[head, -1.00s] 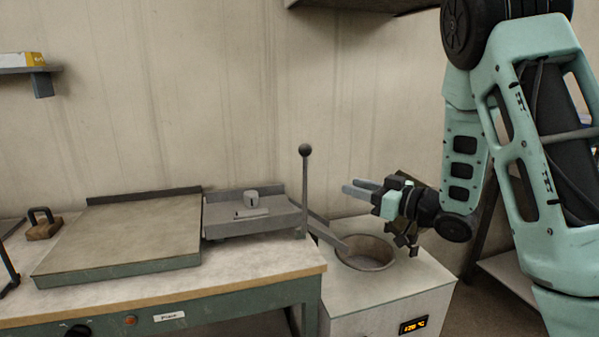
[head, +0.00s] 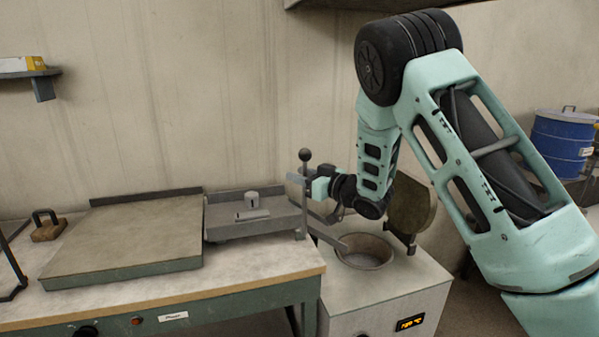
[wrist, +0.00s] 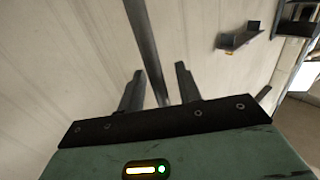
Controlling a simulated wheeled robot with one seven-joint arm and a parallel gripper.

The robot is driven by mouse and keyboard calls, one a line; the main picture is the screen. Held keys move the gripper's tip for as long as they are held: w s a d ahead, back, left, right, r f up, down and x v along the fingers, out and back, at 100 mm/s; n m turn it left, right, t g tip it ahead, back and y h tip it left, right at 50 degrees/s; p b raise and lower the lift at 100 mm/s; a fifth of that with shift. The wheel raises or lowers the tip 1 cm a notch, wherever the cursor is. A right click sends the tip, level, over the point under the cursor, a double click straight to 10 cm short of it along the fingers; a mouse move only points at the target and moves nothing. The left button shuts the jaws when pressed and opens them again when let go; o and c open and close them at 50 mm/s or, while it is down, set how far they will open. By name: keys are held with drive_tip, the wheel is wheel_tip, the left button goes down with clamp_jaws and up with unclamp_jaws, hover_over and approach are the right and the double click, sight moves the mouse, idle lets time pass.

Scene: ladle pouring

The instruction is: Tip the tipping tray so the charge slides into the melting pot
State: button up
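The grey tipping tray (head: 222,230) sits level at the right end of the bench. The charge on it is a small grey cylinder (head: 251,201) and a flat grey bar (head: 253,214). An upright lever with a dark ball knob (head: 304,155) stands at the tray's right side. A chute (head: 328,237) slopes from the tray towards the round melting pot (head: 366,260). My gripper (head: 296,179) is at the lever just below the knob. In the wrist view, the lever's rod (wrist: 148,45) passes between my open fingers (wrist: 158,80), with gaps on both sides.
A raised round lid (head: 412,205) stands behind the pot, close to my arm. A flat plate (head: 130,240) covers the bench left of the tray, with a handled block (head: 47,229) beyond it. A blue drum (head: 563,140) stands at the right. A shelf hangs overhead.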

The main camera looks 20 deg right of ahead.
drive_tip(key=shift+w+a, duration=0.2)
drive_tip(key=shift+w, duration=0.1)
clamp_jaws()
drive_tip(key=shift+d+f, duration=0.1)
drive_tip(key=shift+d, duration=0.1)
